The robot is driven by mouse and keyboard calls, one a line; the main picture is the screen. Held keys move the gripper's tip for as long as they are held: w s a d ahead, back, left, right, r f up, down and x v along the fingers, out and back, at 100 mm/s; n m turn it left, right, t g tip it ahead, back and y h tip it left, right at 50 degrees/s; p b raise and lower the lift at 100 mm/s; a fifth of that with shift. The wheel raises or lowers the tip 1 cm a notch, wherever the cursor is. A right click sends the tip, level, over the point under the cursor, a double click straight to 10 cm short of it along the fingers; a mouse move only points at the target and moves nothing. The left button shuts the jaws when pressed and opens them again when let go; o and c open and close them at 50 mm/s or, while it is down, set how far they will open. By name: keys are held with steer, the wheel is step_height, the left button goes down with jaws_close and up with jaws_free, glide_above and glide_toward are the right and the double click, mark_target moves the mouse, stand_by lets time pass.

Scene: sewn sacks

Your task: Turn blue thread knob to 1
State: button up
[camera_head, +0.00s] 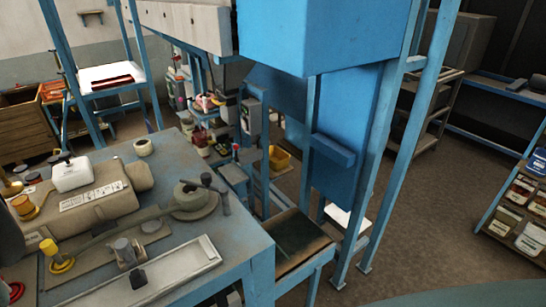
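I cannot pick out a blue thread knob or any number marks. A beige sewing machine (95,195) lies along the worktable (235,245) at the left, with a white block on top and printed labels on its side. A yellow knob (62,262) stands on its near side, and an orange-yellow knob or spool (25,207) is near the left edge. A grey-green round part (193,195) sits at its right end. My gripper is not in view.
A tall blue machine frame (345,150) stands behind the worktable, with a dark low shelf (295,240) at its foot. A long pale tray (165,275) lies on the table's front. Open floor (430,215) is on the right, before a rack of boxes (520,205).

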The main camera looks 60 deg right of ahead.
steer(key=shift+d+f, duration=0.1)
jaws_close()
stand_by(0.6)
